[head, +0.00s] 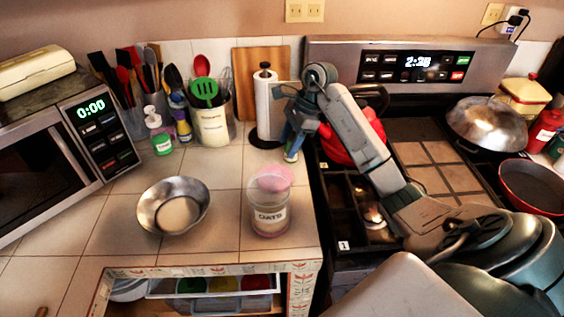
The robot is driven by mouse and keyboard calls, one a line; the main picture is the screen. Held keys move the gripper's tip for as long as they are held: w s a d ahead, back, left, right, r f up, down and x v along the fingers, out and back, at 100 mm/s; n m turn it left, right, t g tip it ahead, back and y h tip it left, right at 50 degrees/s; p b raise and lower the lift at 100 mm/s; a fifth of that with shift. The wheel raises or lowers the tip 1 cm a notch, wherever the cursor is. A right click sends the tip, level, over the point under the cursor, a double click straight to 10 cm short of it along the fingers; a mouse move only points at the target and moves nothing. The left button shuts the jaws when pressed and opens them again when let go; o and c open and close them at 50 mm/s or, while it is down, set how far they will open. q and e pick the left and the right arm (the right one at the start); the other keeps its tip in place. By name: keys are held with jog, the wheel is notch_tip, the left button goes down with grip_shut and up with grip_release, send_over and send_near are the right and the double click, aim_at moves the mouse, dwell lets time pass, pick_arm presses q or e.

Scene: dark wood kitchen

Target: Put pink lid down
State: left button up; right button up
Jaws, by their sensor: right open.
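The pink lid (275,178) shows at the top of a clear jar labelled OATS (270,215), which stands upright on the tiled counter near its right front corner. I cannot tell whether the lid is seated on the jar. My right gripper (291,153) is open and empty, pointing down just above and behind the lid, apart from it. The arm comes in from the right over the stove. My left gripper is out of view.
A metal bowl (173,206) stands left of the jar. A paper towel roll (264,105) and utensil holders (212,120) stand behind. A red kettle (352,140) is on the stove, partly behind my arm. Bare counter lies between bowl and jar.

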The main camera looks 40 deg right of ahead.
jog(key=shift+p+v, duration=0.6)
jog(key=shift+v, duration=0.8)
